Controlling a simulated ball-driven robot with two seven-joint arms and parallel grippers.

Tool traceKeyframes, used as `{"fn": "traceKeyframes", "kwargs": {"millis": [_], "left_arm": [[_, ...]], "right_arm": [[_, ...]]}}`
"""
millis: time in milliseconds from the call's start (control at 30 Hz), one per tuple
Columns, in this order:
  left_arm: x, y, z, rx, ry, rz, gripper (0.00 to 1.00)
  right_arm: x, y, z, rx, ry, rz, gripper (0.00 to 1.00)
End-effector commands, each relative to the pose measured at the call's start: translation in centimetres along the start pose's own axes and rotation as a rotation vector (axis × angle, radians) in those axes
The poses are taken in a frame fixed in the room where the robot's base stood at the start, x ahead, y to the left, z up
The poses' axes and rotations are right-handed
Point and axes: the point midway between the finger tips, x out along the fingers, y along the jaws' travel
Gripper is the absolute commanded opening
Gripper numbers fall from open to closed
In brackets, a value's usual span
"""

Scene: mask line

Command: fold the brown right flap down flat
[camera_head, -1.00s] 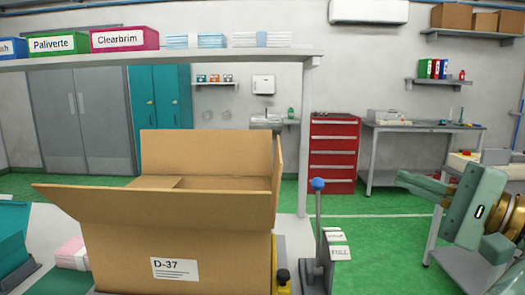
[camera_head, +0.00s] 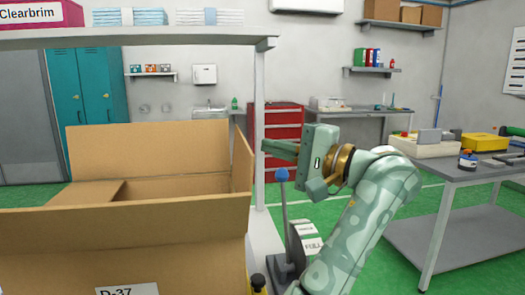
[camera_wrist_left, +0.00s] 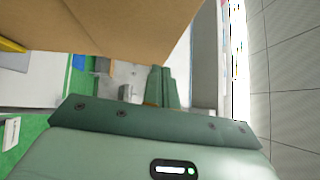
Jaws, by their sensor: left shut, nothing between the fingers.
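The open cardboard box (camera_head: 60,260) stands at the lower left of the head view. Its brown right flap (camera_head: 242,160) stands up, seen nearly edge-on. The back flap (camera_head: 150,150) is upright, the front flap (camera_head: 120,225) leans outward toward me, and the left flap (camera_head: 88,193) lies folded inward. My left gripper (camera_head: 268,147) is shut and empty just right of the right flap, near its top height; a small gap shows between them. In the left wrist view, the shut fingers (camera_wrist_left: 162,88) are below a large brown cardboard surface (camera_wrist_left: 120,25). My right gripper is not in view.
A lever with a blue knob (camera_head: 281,174) stands right of the box, below my left gripper. A shelf (camera_head: 150,39) on a white post (camera_head: 259,120) is behind. A grey side table (camera_head: 475,172) with tools stands at the right.

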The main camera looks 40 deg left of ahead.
Motion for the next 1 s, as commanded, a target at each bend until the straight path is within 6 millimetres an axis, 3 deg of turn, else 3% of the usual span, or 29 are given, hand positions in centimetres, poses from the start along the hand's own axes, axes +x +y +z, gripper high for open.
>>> {"fn": "traceKeyframes", "kwargs": {"millis": [233,767,1000], "left_arm": [[1.7,0.1,1.7,0.0,0.0,0.0,0.0],[2.0,-0.1,2.0,-0.008,0.0,0.008,0.0],[3.1,-0.4,2.6,-0.072,-0.001,0.071,0.0]], "right_arm": [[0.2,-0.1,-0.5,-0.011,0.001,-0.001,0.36],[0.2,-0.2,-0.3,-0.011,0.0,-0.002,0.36],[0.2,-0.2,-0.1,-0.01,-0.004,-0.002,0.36]]}}
